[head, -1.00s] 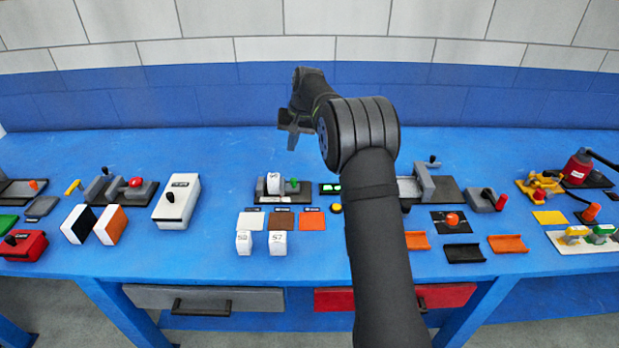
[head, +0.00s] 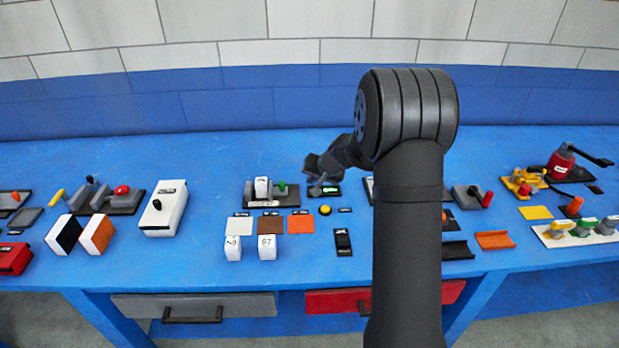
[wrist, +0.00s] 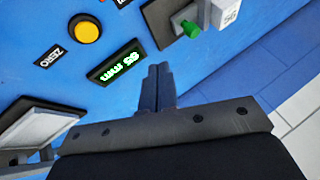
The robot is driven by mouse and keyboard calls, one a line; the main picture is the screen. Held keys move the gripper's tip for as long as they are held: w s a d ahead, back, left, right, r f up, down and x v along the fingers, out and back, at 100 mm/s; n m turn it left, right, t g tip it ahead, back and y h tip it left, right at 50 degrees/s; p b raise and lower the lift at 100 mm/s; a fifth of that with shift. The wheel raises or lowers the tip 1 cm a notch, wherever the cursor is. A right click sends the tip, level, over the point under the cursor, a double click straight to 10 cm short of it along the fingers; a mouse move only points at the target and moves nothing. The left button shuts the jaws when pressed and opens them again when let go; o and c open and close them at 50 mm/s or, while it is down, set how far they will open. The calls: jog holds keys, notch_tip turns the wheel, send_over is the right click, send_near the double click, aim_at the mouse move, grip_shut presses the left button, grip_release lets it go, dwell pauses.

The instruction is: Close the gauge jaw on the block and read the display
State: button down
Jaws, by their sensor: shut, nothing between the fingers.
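The gauge (head: 258,203) is a dark base with a pale block (head: 262,187) standing in it and a green knob (head: 282,186) at the block's right. In the wrist view the grey jaw by the green knob (wrist: 190,28) appears against the numbered block (wrist: 228,15). The display (wrist: 112,62) is lit green and upside down; it shows a number in mm, perhaps 55 or 56. My gripper (wrist: 160,72) is shut and empty, beside the display. In the head view my gripper (head: 318,184) is low over the display, partly covering it.
A yellow button (wrist: 85,29) with a ZERO label (wrist: 48,56) is near the display. Two white numbered blocks (head: 267,247) stand in front of coloured pads (head: 271,225). A white box (head: 163,209) stands left; my arm hides part of the right side.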

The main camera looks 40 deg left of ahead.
send_near(286, 189)
jog(key=w+f, duration=0.2)
jog(key=f, duration=0.1)
jog(key=shift+w+d+f, duration=0.25)
jog(key=shift+f, duration=0.05)
jog(key=shift+s+a+r, duration=0.1)
jog(key=shift+s+a, duration=0.25)
jog(key=shift+a, duration=0.2)
jog(key=shift+s+a+r, duration=0.1)
jog(key=shift+s+a, duration=0.25)
jog(key=shift+a, duration=0.2)
jog(key=shift+s+a, duration=0.3)
jog(key=shift+a, duration=0.15)
